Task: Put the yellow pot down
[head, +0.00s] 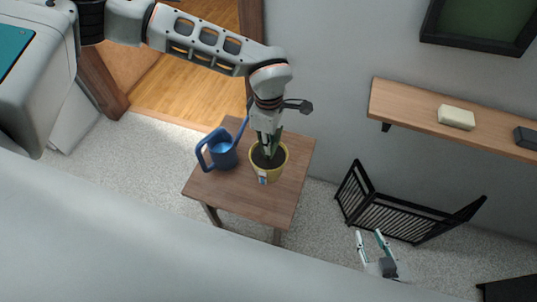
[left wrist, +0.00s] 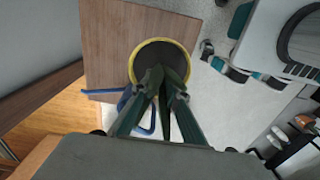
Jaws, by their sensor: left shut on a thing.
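The yellow pot (head: 267,174) has dark soil, a green plant and a pale label on its side. In the head view it is upright over the small wooden table; I cannot tell whether its base touches the top. My left gripper (head: 267,150) comes down from above into the pot's mouth. In the left wrist view the left fingers (left wrist: 160,92) close on the green plant in the middle of the yellow pot (left wrist: 136,66). My right gripper (head: 370,238) is open and empty, low at the right, away from the table.
The wooden table (head: 240,203) also bears a blue watering can (head: 222,156) close to the left of the pot. A wall shelf (head: 405,109) with a cream block (head: 456,117) and a black rack (head: 390,212) are to the right. The table's front part is clear.

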